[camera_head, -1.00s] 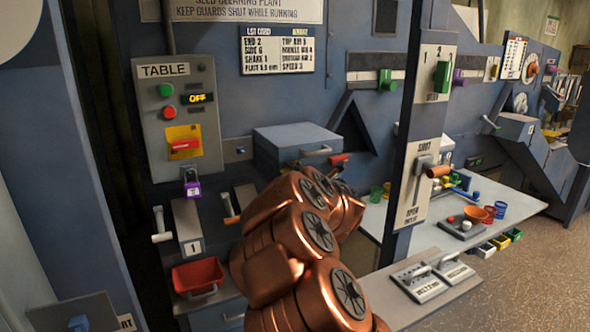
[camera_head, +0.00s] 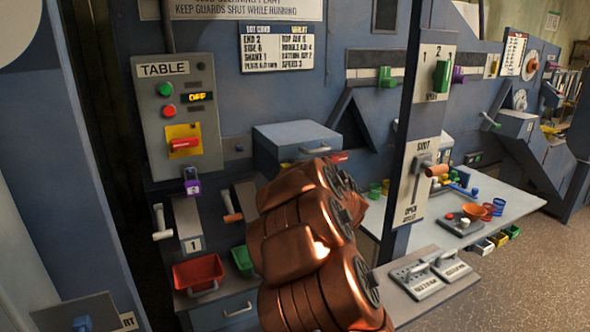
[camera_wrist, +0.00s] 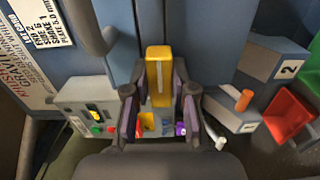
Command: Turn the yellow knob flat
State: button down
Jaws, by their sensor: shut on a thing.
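The yellow knob (camera_wrist: 158,68) shows in the wrist view as an upright yellow block with a pale line down its face. It stands between the two fingers of my gripper (camera_wrist: 159,92), one finger on each side, and the gripper is shut on it. The knob's base is hidden. In the head view my copper arm covers the place, so neither the knob nor my fingers can be made out there.
A grey TABLE panel (camera_head: 152,125) with a red switch (camera_head: 184,144) hangs at the left. Below it are a red bin (camera_head: 198,284) and a green bin (camera_head: 242,262). A grey post (camera_head: 406,120) and a bench (camera_head: 490,205) stand to the right.

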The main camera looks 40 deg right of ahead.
jog(key=c, duration=1)
grip_release()
jog(key=shift+o, duration=0.2)
jog(key=v, duration=1.2)
jog(key=shift+w, duration=0.15)
